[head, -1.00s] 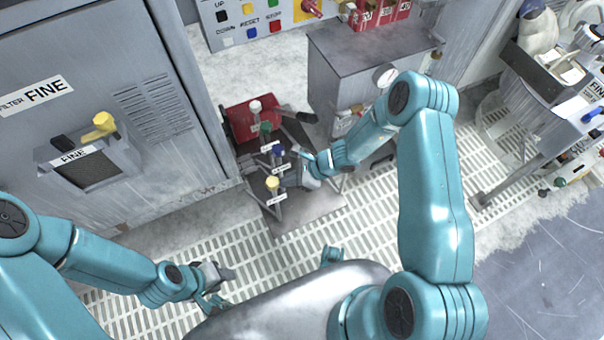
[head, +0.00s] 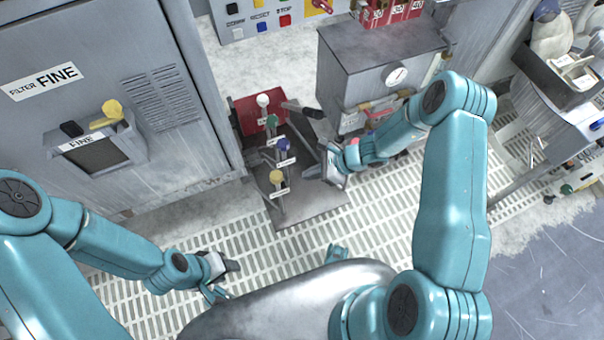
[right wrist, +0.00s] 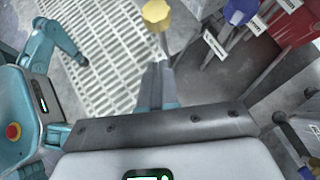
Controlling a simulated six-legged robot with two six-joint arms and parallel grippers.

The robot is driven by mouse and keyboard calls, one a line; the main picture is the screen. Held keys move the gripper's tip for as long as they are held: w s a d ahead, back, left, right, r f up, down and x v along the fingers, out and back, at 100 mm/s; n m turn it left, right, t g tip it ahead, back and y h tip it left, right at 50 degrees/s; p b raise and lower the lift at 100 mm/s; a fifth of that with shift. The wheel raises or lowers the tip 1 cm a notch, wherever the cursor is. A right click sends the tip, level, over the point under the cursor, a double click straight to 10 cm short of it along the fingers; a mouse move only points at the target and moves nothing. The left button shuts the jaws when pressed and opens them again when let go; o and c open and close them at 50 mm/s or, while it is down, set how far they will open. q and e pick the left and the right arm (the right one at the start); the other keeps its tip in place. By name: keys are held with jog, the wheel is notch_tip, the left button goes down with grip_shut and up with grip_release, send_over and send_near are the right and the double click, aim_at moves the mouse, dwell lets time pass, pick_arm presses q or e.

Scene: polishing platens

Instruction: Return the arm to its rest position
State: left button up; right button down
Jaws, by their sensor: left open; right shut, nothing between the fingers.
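My left gripper (head: 226,281) is open and empty, low over the grated floor at the lower left.
A grey cabinet marked FINE (head: 50,78) stands at the left. A grey box with a round gauge (head: 396,76) stands behind my right forearm. A button panel (head: 262,20) is at the back. A bench with penguin figures (head: 549,32) is at the right. The grated floor (head: 270,248) between my arms is clear.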

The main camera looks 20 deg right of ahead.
jog(key=p+v, duration=0.2)
jog(key=v, duration=0.5)
jog(key=s+a+r+n+g, duration=0.2)
jog(key=s+a+n+g, duration=0.25)
jog(key=s+a, duration=0.4)
jog(key=s+a+f+n+h, duration=0.25)
jog(key=s+n+h, duration=0.25)
jog(key=s+n, duration=0.75)
jog(key=w+r+n+p, duration=0.2)
jog(key=r+p, duration=0.9)
jog(key=w+r+n+t+p, duration=0.1)
jog(key=w+r+p, duration=0.1)
jog(key=r+p, duration=0.9)
jog(key=shift+w+n, duration=0.35)
jog(key=shift+n, duration=0.05)
